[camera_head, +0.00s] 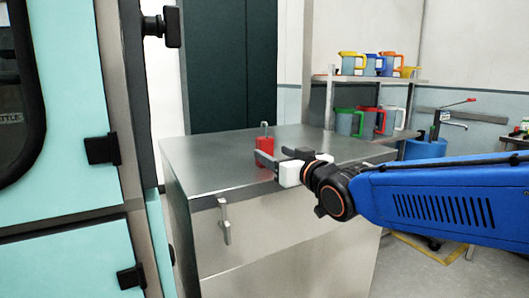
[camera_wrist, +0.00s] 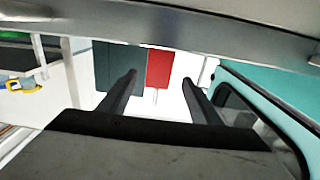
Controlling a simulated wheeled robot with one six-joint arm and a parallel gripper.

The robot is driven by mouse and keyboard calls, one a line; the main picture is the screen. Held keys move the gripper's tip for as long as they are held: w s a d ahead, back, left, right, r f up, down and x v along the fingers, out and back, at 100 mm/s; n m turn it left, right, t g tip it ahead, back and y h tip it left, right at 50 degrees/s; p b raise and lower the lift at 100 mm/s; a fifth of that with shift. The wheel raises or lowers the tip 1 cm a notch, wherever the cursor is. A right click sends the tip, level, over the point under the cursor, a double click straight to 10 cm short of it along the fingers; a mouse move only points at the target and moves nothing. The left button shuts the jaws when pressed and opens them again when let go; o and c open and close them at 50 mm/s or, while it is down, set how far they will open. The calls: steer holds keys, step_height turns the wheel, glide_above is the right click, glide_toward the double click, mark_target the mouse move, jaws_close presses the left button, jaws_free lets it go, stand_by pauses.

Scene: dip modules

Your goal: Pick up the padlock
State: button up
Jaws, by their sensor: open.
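My gripper (camera_head: 274,156) is at the padlock's near right side, low over the counter's front edge. It is open and empty. The near finger partly covers the padlock's lower part. In the wrist view, which is upside down, the red padlock body (camera_wrist: 158,68) shows between the two finger tips, apart from both. Its thin shackle hangs downward there. I cannot tell how far the tips reach past the padlock's face.
A shelf (camera_head: 375,79) with several coloured-lid jugs stands at the back right. A blue tub (camera_head: 425,149) is beyond the counter's right end. A pale teal cabinet (camera_head: 65,150) with black latches stands close on the left. The counter top around the padlock is clear.

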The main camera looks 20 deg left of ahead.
mark_target(267, 148)
steer(key=shift+x, duration=3.35)
steer(key=shift+r, duration=0.2)
steer(key=c, duration=1.2)
